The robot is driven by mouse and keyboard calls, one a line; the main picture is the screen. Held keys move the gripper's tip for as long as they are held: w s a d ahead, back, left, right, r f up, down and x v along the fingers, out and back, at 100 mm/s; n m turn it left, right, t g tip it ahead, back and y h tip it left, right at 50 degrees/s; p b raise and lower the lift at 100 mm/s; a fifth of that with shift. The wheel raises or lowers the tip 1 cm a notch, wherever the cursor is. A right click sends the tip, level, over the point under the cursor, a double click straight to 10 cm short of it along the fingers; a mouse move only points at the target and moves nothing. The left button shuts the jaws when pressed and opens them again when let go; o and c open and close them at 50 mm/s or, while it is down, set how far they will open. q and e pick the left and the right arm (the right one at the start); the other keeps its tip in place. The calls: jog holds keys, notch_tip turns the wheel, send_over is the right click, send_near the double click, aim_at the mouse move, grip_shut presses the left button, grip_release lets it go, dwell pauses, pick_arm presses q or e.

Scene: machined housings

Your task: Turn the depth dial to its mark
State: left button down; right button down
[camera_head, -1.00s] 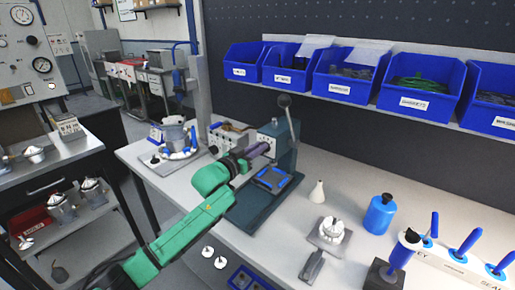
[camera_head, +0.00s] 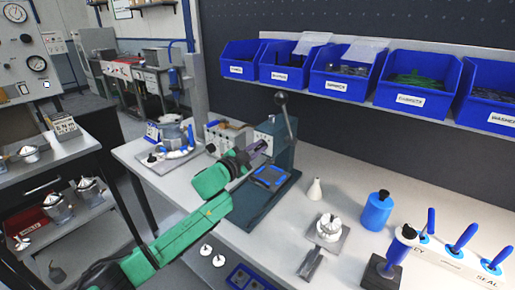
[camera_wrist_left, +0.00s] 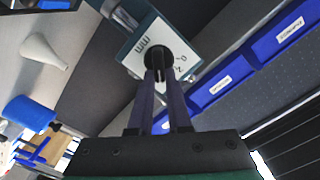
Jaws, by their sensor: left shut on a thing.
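The depth dial (camera_wrist_left: 157,58) is a dark round knob on a white plate (camera_wrist_left: 138,47) marked "mm" with numbers, seen in the left wrist view. My left gripper (camera_wrist_left: 158,75) has its two dark fingers closed on the dial. In the head view my left gripper (camera_head: 258,147) reaches the front of the teal press (camera_head: 284,155), near its white scale plate (camera_head: 264,138); the dial is hidden there behind the fingers. The mark on the plate cannot be made out. My right gripper does not show.
The press has a lever with a ball knob (camera_head: 281,97) and a blue-edged bed (camera_head: 271,177). A white cone bottle (camera_head: 314,189), a blue bottle (camera_head: 377,211) and a housing on a plate (camera_head: 329,229) stand to the right. Blue bins (camera_head: 337,83) line the shelf behind.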

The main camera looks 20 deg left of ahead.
pick_arm(q)
jog(key=shift+m, duration=0.3)
jog(key=c, duration=0.9)
grip_release()
jog(key=shift+o, duration=0.2)
jog(key=b+v, duration=0.3)
jog(key=v, duration=1.1)
jog(key=shift+s+b, duration=0.3)
jog(key=shift+b, duration=0.1)
jog(key=shift+f, duration=0.1)
